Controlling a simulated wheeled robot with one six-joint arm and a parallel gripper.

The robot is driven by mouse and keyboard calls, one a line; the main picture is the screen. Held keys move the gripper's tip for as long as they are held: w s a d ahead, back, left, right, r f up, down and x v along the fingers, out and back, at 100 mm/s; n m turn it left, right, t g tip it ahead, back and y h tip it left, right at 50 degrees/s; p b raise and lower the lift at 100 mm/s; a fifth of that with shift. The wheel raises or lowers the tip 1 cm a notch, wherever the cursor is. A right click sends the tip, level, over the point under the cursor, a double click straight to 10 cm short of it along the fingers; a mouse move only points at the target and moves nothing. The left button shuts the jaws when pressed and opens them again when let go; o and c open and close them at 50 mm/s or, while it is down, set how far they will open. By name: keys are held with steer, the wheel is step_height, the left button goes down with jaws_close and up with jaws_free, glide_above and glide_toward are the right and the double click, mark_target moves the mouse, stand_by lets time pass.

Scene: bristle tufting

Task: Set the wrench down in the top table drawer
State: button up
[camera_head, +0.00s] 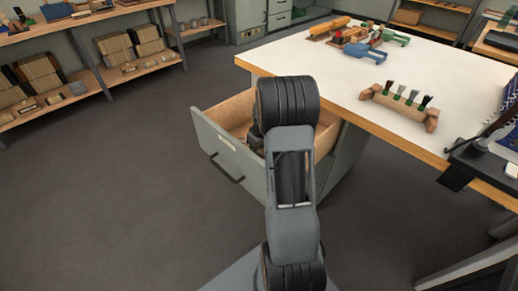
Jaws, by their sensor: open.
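The top table drawer (213,147) is pulled out from the left end of the white-topped table (330,82). It has a grey front with a dark handle and bare wooden inner walls. My arm stands across the middle of the drawer and hides much of its inside. My gripper is hidden behind my own arm links, so its fingers do not show. I cannot make out a wrench anywhere, in the drawer or on the table.
A wooden block with several dark bristle tufts (400,103) sits on the table. Blue (365,51) and green tools lie farther back. A dark device stands at the right edge. Shelves with boxes (40,73) line the left wall. The floor left of the drawer is clear.

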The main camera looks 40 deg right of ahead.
step_height(320, 180, up, 11)
steer(key=s+p, duration=0.1)
steer(key=p, duration=0.2)
steer(key=shift+s+r, duration=0.2)
steer(key=shift+d, duration=0.1)
steer(key=s+a+r+t+p, duration=0.1)
steer(key=s+a+r+p, duration=0.2)
steer(key=a+r+p, duration=0.55)
steer(key=s+a+r+p, duration=0.2)
steer(key=a+r+p, duration=0.3)
steer(key=r, duration=0.7)
steer(key=s+a+r+m+t+p, duration=0.1)
steer(key=s+a+r+p, duration=0.8)
steer(key=s+r+p, duration=0.1)
steer(key=shift+r+m, duration=0.3)
steer(key=shift+r, duration=0.55)
steer(key=shift+c, duration=0.2)
